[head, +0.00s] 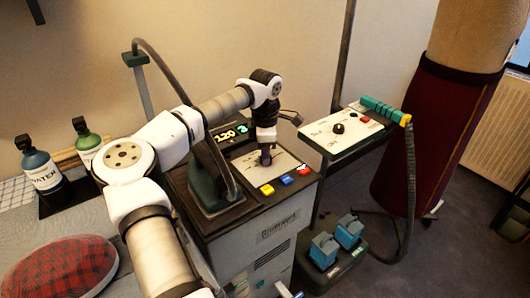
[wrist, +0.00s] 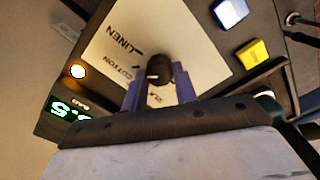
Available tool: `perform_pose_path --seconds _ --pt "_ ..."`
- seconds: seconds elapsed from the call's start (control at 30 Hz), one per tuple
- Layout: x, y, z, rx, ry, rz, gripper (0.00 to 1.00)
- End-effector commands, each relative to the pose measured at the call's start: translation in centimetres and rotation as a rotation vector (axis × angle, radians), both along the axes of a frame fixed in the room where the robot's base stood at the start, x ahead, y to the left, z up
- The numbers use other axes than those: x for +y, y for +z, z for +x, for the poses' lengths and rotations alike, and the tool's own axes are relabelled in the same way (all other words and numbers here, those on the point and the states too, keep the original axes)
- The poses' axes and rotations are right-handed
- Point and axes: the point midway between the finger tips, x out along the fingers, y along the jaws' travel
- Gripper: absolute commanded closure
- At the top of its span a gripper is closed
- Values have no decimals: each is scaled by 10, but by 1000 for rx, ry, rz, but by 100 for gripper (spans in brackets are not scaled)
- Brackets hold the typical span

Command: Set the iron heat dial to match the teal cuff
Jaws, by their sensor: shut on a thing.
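The heat dial (wrist: 160,70) is a small black knob on a pale plate (wrist: 118,40), seen in the wrist view. LINEN and COTTON can be read on the plate; a third label is partly hidden by my gripper. A light mark on the knob seems to face the COTTON side. My gripper (wrist: 159,88) is shut on the dial, one finger on each side. In the head view my gripper (head: 266,158) points down onto the plate and hides the dial. The teal iron (head: 214,180) stands left of it. I cannot make out a teal cuff for certain.
Blue, yellow and red buttons (head: 286,180) line the station's front edge. A second panel (head: 345,130) with a black knob and teal-gripped hose is right. Two bottles (head: 42,172) stand left. A lamp (wrist: 78,71) glows.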

Motion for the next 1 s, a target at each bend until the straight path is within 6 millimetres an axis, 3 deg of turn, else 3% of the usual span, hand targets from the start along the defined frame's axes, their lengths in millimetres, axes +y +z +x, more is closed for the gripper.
perform_pose_path --seconds 0.2,0.23,0.4,0.77,1.0 --pt "-1 2 1 -6 0 -3 94" --pt "-1 2 1 -6 0 -3 70" --pt "-1 1 1 -3 1 -3 50" --pt "0 6 1 -2 2 0 50" --pt "0 48 0 -6 3 -1 50"
